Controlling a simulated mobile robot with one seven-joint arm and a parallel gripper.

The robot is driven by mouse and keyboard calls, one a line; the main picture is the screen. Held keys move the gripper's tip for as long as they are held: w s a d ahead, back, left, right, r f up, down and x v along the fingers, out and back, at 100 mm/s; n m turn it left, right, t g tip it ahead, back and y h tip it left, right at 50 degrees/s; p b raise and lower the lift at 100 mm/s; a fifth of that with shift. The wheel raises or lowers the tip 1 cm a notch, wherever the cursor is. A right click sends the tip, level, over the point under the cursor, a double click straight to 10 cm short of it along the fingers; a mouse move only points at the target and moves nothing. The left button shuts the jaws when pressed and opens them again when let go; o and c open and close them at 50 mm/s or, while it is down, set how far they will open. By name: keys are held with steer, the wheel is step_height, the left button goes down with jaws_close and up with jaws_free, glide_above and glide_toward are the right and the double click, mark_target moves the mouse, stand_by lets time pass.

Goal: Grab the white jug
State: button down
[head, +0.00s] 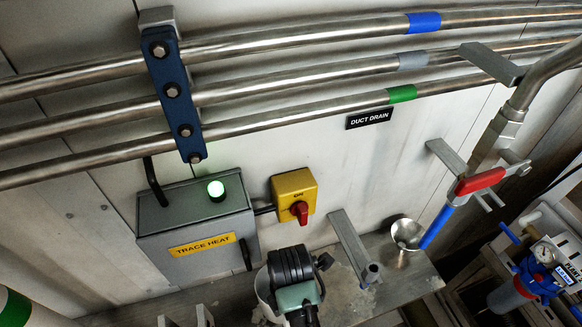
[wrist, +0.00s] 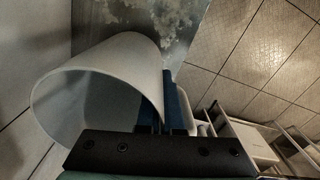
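The white jug (wrist: 100,80) fills the left of the wrist view, its open mouth toward the camera. In the head view only a pale strip of the jug (head: 263,287) shows beside my gripper (head: 296,292), which hides the rest. In the wrist view my gripper (wrist: 170,112) has its dark blue fingers at the jug's right side, against or very near its wall. A pale curved part shows just right of the fingers; I cannot tell if it is the handle. How far the fingers are closed is unclear.
A metal shelf (head: 405,283) runs below the wall, with a steel funnel (head: 406,236) and an upright bracket (head: 349,247) to my gripper's right. A grey trace heat box (head: 195,225) and a yellow switch (head: 294,191) stand behind. A red-handled valve (head: 480,181) hangs at right.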

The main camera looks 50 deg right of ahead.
steer(key=s+a+b, duration=0.2)
steer(key=s+a, duration=0.3)
steer(key=s, duration=0.3)
steer(key=s+a+r+b, duration=0.1)
steer(key=s+a+b, duration=0.1)
steer(key=s+a, duration=0.3)
steer(key=s, duration=0.3)
steer(key=shift+s+r+b, duration=0.15)
steer(key=shift+s+b, duration=0.15)
steer(key=shift+b, duration=0.05)
